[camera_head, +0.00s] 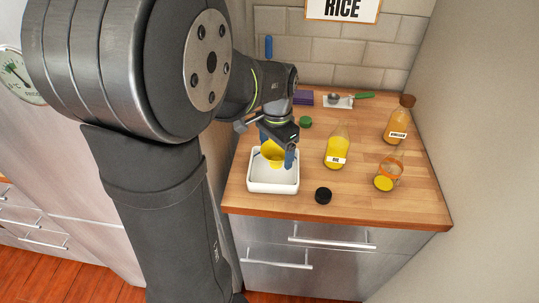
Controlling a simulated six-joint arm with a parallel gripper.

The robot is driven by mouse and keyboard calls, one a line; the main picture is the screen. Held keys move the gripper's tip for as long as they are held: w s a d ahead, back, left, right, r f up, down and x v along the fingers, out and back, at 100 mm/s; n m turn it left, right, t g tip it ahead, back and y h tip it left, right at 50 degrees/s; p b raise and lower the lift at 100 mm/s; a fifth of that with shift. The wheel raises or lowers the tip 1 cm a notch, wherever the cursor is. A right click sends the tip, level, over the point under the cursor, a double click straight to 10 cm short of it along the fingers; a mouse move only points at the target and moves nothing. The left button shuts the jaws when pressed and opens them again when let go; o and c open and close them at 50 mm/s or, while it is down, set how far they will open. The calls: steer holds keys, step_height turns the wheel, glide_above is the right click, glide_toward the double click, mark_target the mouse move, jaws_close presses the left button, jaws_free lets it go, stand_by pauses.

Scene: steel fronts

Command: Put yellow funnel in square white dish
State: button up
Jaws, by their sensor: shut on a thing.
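The yellow funnel (272,151) is between the fingers of my gripper (276,147), which is shut on it. It shows over the square white dish (273,187), within the dish's outline. I cannot tell whether it touches the dish floor. The dish stands on the wooden counter near its left front edge. My arm covers part of the view to the left of the dish.
An oil bottle (337,149) stands right of the dish, with a black cap (323,195) in front. A green cap (305,122) lies behind. The counter's (420,207) right front is clear.

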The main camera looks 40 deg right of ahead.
mark_target(274, 159)
steer(key=shift+w+f, duration=0.2)
steer(key=shift+w, duration=0.1)
steer(key=shift+f, duration=1.95)
steer(key=shift+f, duration=0.1)
steer(key=o, duration=1.1)
step_height(274, 159, up, 12)
steer(key=shift+r, duration=0.1)
